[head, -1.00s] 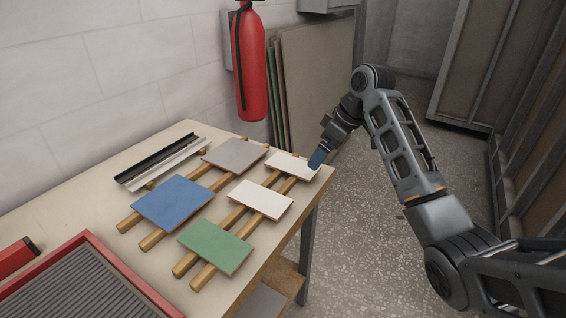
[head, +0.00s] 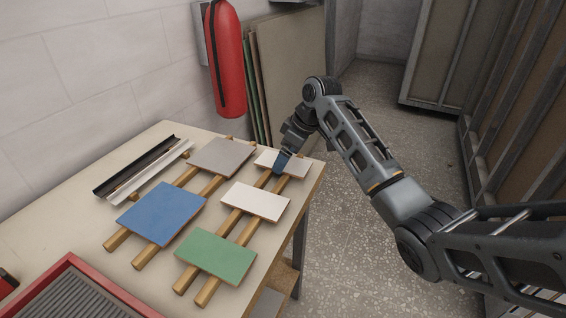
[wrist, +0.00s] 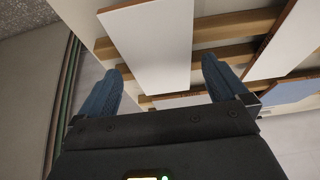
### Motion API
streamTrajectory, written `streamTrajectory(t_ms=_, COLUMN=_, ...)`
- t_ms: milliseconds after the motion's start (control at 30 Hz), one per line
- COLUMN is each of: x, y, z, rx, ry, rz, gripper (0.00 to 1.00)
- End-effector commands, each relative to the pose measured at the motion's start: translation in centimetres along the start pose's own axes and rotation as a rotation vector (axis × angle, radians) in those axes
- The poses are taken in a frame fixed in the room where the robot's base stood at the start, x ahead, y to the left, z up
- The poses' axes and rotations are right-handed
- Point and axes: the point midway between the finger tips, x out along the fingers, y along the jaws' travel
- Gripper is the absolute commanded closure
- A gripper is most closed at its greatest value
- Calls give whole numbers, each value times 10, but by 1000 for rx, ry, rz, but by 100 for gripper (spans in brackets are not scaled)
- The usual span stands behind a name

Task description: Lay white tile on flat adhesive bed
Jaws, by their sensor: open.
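Two white tiles lie on wooden battens on the workbench. The far white tile (head: 292,166) is at the back right, and the near white tile (head: 256,201) is in front of it. My gripper (head: 281,160) is at the far white tile, its blue finger partly covering it. In the wrist view, my gripper (wrist: 165,68) is open, with a white tile (wrist: 155,40) lying between its two blue fingers. I cannot tell whether they touch it. A red-rimmed tray (head: 69,262) with a grey ridged surface is cut off at lower left; no flat adhesive surface is clearly seen.
A blue tile (head: 162,211), a green tile (head: 216,256) and a grey tile (head: 223,156) also rest on battens. Dark and light metal strips (head: 140,166) lie at the back left. A fire extinguisher (head: 226,65) hangs behind the bench (head: 75,218).

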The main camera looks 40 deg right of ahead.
Motion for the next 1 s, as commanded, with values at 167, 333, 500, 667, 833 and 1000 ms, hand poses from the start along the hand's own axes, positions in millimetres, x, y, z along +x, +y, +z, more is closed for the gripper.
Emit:
streamTrajectory(t_ms=167, x=9, y=0, z=0, rx=-1, ry=0, rz=0, gripper=0)
streamTrajectory(t_ms=333, x=9, y=0, z=0, rx=-1, ry=0, rz=0, gripper=0)
streamTrajectory(t_ms=500, x=9, y=0, z=0, rx=-1, ry=0, rz=0, gripper=16)
streamTrajectory(t_ms=667, x=9, y=0, z=0, rx=-1, ry=0, rz=0, gripper=32)
streamTrajectory(t_ms=833, x=9, y=0, z=0, rx=-1, ry=0, rz=0, gripper=48)
streamTrajectory(t_ms=1000, x=8, y=0, z=0, rx=-1, ry=1, rz=1, gripper=58)
